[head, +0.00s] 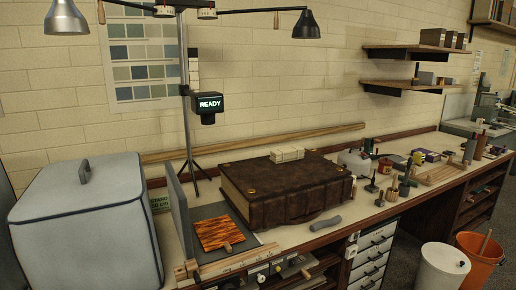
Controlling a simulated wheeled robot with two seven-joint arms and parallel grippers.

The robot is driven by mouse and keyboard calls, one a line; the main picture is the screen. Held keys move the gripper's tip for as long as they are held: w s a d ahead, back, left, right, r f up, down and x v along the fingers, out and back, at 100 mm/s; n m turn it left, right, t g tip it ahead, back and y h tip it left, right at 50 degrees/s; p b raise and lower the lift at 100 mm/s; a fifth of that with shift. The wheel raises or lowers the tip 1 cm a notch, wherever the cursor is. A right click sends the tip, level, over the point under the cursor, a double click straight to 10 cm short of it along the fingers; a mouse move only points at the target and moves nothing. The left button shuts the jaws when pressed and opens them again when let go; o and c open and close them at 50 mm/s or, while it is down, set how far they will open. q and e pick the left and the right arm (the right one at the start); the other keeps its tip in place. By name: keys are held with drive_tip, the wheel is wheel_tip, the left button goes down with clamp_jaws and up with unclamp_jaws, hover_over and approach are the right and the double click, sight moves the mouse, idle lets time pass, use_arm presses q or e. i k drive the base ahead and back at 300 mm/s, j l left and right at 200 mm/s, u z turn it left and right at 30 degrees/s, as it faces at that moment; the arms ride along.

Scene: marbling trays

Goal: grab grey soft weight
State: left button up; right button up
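A small grey, rounded, elongated thing (326,223) lies on the bench top near its front edge, just in front of the big brown leather-bound book. It looks like the grey soft weight. It lies flat, apart from the book, with nothing on top of it. Neither of my grippers shows in the head view.
The thick brown book (290,207) carries a pale bundle (287,154). A marbled orange sheet (218,232) lies left of the weight. A large grey box (86,235) fills the left end. Small tools crowd the right. White (441,268) and orange (480,256) bins stand on the floor.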

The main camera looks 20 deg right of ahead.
sight(317, 227)
drive_tip(key=z, duration=1.3)
drive_tip(key=i+j+z, duration=0.1)
drive_tip(key=i+z, duration=0.15)
drive_tip(key=i, duration=0.2)
drive_tip(key=i+j+z, duration=0.25)
drive_tip(key=i, duration=0.15)
